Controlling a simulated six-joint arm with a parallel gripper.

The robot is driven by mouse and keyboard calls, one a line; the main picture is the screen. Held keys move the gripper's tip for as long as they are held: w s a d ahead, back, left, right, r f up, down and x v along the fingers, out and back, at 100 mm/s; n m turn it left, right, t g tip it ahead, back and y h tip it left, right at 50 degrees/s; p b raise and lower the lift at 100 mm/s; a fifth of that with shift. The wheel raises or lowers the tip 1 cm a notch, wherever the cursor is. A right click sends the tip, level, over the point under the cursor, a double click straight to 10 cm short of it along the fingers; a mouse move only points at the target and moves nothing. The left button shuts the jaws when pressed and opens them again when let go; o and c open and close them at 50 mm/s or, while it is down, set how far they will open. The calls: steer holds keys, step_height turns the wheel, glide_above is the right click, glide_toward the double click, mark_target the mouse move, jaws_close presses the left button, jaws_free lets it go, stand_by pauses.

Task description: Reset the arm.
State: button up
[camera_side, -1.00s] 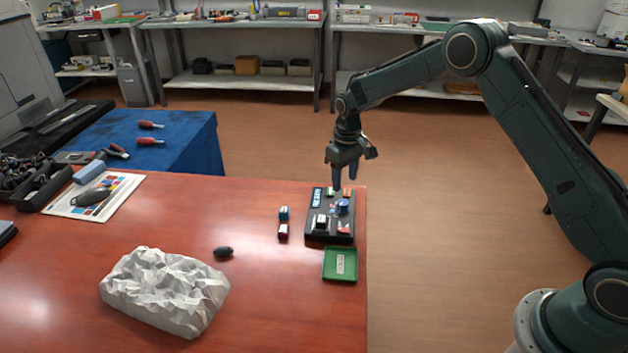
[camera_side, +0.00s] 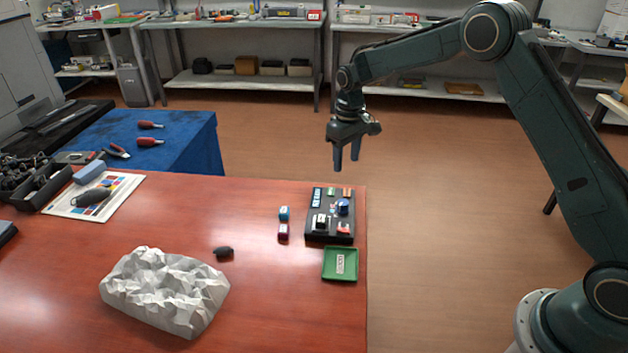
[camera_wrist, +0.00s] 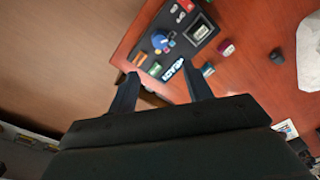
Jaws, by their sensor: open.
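My gripper (camera_side: 346,168) is open and empty, raised above the far right edge of the red table, fingers pointing down. In the wrist view its two fingers (camera_wrist: 160,92) are spread apart with nothing between them. A blue cartridge (camera_side: 284,213) and a purple cartridge (camera_side: 283,232) stand on the table left of the tray. A green tray (camera_side: 328,277) lies in front of the black one.
A crumpled white object (camera_side: 165,290) and a small dark item (camera_side: 224,252) lie on the red table (camera_side: 270,310). A colour chart sheet (camera_side: 127,184) is at the left. A blue-covered table (camera_side: 190,135) stands behind. Air around my gripper is clear.

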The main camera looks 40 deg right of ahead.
steer(key=s+a+r+t, duration=0.2)
steer(key=s+r+t, duration=0.1)
steer(key=s+r, duration=1.45)
steer(key=s+r+m+t, duration=0.1)
steer(key=s+r+t, duration=0.1)
steer(key=s, duration=1.8)
steer(key=shift+s+a+t, duration=0.3)
steer(key=shift+a, duration=0.15)
